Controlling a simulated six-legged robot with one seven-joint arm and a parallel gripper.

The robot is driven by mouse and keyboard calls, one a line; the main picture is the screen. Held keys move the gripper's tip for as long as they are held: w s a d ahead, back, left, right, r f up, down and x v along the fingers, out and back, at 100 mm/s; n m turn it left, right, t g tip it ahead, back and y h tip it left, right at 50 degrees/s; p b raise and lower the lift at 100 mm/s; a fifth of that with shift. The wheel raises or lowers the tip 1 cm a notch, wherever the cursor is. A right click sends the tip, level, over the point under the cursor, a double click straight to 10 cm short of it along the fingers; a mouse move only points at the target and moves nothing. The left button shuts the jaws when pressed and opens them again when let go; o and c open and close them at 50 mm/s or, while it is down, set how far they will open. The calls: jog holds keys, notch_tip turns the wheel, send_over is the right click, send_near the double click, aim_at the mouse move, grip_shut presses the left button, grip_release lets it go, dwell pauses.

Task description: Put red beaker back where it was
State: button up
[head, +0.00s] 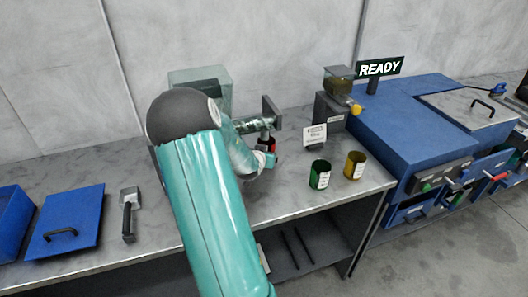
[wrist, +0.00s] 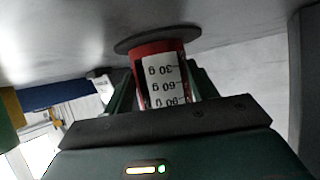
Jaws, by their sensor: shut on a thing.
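The red beaker (wrist: 158,75) has a white label marked 30 g, 60 g and 90 g. In the wrist view, which looks upside down, my gripper (wrist: 160,95) is shut on it, with a finger at each side. The beaker's base is at a dark round disc (wrist: 155,38) on the grey surface; I cannot tell whether it touches. In the head view a small bit of red beaker (head: 271,147) shows by my gripper (head: 266,153), over the back middle of the bench. My arm hides much of that area.
A green beaker (head: 320,175) and a yellow beaker (head: 355,166) stand right of my gripper. Behind them are a white label card (head: 314,136) and a dark dispenser (head: 331,110). A blue machine (head: 415,125) with a READY sign is right. A scoop (head: 128,215) lies left.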

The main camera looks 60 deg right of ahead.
jog(key=shift+w+a+r, duration=0.2)
jog(key=shift+a, duration=0.2)
jog(key=shift+d+f, duration=0.1)
jog(key=shift+d, duration=0.05)
jog(key=shift+f, duration=0.15)
jog(key=o, duration=1.2)
jog(key=shift+c, duration=0.2)
jog(key=shift+a+r, duration=0.25)
jog(key=v, duration=1.1)
jog(key=shift+a, duration=0.3)
jog(key=shift+s+r, duration=0.1)
jog(key=shift+s, duration=0.05)
